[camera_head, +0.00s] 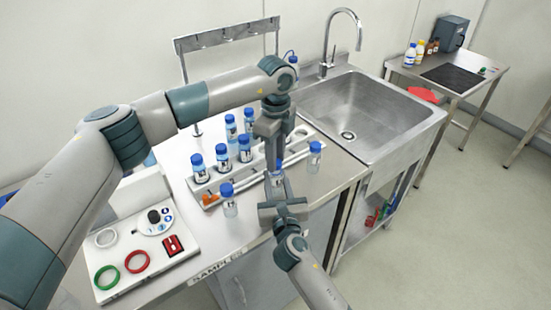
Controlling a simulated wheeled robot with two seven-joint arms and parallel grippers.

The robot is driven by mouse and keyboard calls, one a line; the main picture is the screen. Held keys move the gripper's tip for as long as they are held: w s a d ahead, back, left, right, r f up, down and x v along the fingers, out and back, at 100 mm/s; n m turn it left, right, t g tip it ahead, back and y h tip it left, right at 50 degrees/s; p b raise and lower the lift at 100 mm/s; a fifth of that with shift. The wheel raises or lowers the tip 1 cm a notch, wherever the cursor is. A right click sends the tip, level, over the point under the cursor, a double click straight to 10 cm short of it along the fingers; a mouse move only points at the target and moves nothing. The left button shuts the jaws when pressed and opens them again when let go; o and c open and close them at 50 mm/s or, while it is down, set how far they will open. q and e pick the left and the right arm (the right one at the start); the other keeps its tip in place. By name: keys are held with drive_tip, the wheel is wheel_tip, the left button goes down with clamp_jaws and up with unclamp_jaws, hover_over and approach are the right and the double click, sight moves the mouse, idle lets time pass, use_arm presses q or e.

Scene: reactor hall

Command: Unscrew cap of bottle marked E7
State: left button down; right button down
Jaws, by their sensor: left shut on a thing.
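A small bottle (277,181) with a blue cap (279,164) stands upright at the front of the bench, between my two grippers. Its mark is too small to read, so I cannot tell if it is E7. My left gripper (272,152) points down from above and is shut on the cap, which its fingers partly hide. My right gripper (279,190) reaches in from the front at the bottle's body; whether its fingers are closed on it is unclear. Other blue-capped bottles stand in and around the rack, one front left (229,204) and one at right (315,158).
A white rack (209,195) with several bottles lies close around the grippers. A panel with rings and a knob (134,250) is at the front left. A steel sink (350,105) is at the right. A side table (449,72) with bottles stands farther right.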

use_arm(q)
drive_tip(key=shift+r, duration=0.25)
drive_tip(key=shift+r, duration=0.35)
drive_tip(key=shift+r, duration=2.05)
use_arm(e)
drive_tip(key=c, duration=1.3)
unclamp_jaws()
drive_tip(key=shift+o, duration=0.2)
drive_tip(key=shift+s, duration=0.1)
